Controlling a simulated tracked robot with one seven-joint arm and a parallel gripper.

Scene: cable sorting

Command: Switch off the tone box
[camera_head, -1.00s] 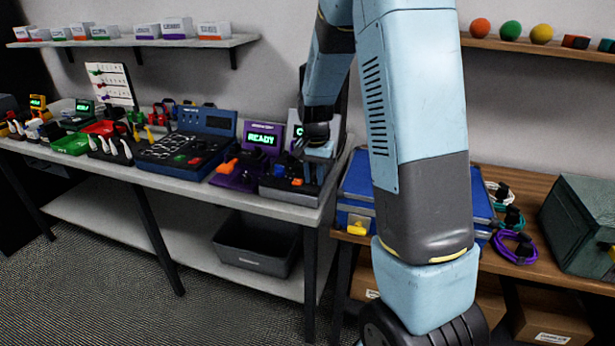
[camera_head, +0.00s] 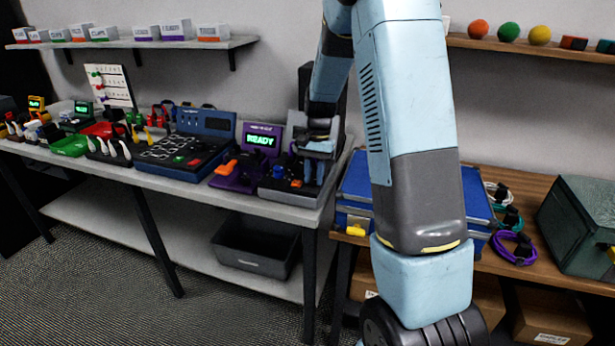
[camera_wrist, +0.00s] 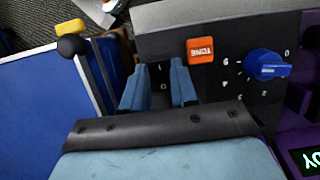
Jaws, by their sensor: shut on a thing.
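The tone box (camera_head: 262,194) is a dark grey box at the right end of the bench. My gripper (camera_head: 314,172) is over the box's right part, fingers pointing down. In the wrist view the blue fingers (camera_wrist: 159,84) stand either side of a black switch (camera_wrist: 160,76) with white marks like I and O, and are shut on it. The fingers partly hide it, so its setting cannot be told.
A purple box (camera_head: 232,180) with a green READY screen (camera_head: 260,140) stands left of the tone box. A blue case (camera_head: 355,192) with a yellow latch (camera_head: 356,230) is on the wooden table to the right. A grey bin (camera_head: 255,245) sits under the bench.

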